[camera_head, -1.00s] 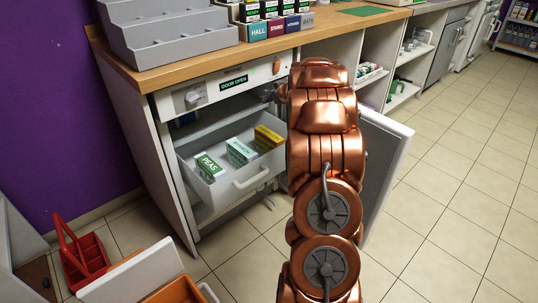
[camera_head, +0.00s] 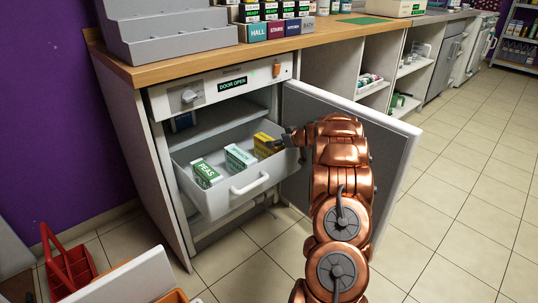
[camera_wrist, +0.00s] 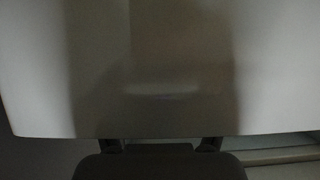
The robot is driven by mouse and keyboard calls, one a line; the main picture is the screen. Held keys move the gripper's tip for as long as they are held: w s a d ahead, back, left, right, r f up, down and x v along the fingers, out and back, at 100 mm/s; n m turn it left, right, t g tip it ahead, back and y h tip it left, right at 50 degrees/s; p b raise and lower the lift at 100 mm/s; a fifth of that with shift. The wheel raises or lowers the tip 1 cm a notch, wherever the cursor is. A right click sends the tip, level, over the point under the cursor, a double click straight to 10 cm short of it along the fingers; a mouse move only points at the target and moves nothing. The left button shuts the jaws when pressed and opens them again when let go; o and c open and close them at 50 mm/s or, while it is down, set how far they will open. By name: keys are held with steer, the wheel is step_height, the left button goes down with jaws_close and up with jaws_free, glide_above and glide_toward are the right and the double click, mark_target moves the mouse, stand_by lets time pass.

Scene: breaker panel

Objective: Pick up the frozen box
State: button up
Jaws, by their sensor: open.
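A pulled-out white drawer (camera_head: 212,198) in the open cabinet holds three boxes. The green and white box marked PEAS (camera_head: 205,173) is at the left, a teal and white box (camera_head: 238,157) is in the middle, and a yellow box (camera_head: 267,145) is at the right. My gripper (camera_head: 287,137) is small and partly hidden by my arm at the drawer's right side, close to the yellow box; contact cannot be told. In the wrist view my open gripper (camera_wrist: 160,146) shows at the bottom edge before a blurred pale surface, and no box shows there.
The open cabinet door (camera_head: 385,165) stands right behind my arm. A wooden counter (camera_head: 215,55) with a grey stepped rack (camera_head: 170,30) lies above. A red caddy (camera_head: 70,265) and a white panel (camera_head: 125,280) are on the floor at the left. Tiled floor is clear at the right.

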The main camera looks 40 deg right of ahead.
steer(key=shift+a+b+x, duration=0.1)
steer(key=shift+b+x, duration=0.3)
steer(key=shift+x, duration=0.65)
steer(key=shift+a+b+x, duration=0.15)
steer(key=shift+b+x, duration=0.25)
steer(key=shift+x, duration=0.65)
jaws_close()
steer(key=shift+r, duration=0.1)
